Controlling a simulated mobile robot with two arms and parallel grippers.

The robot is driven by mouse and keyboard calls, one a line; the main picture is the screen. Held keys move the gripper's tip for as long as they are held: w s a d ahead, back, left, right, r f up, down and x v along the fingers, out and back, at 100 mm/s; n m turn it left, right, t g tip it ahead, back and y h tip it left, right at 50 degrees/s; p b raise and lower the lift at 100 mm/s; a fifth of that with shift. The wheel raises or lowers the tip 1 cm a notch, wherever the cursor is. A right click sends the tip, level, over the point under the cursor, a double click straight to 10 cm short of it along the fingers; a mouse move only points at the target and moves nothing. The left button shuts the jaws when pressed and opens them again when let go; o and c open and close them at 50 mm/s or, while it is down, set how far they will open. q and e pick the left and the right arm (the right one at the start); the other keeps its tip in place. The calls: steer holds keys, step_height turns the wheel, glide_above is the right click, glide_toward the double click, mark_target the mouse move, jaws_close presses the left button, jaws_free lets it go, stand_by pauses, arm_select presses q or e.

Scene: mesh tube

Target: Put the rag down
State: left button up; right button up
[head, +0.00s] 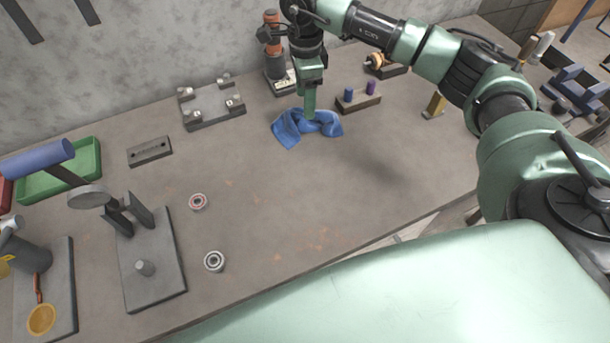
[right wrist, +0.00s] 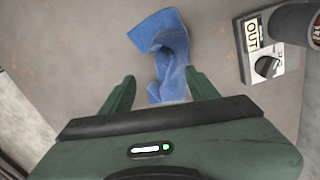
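The blue rag (head: 290,128) lies crumpled on the workbench in the head view, towards the back. My right gripper (head: 309,112) points down over it, with its fingertips at the rag. In the right wrist view the two green fingers (right wrist: 160,76) are spread apart. The rag (right wrist: 168,45) passes between them and reaches out beyond the tips. A gap shows between the left finger and the cloth; the right finger is close to the cloth, and I cannot tell whether it touches. My left gripper is not in view.
A block with blue and purple pegs (head: 358,103) stands right of the rag. A box marked OUT (right wrist: 262,45) stands close behind it. A grey fixture plate (head: 212,112) is to the left. The bench middle (head: 300,190) is clear, apart from two bearings (head: 214,261) at left.

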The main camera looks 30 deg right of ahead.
steer(key=shift+r, duration=0.1)
step_height(320, 180, up, 8)
steer(key=b, duration=0.2)
steer(key=shift+f, duration=0.2)
steer(key=shift+r, duration=0.1)
stand_by(0.4)
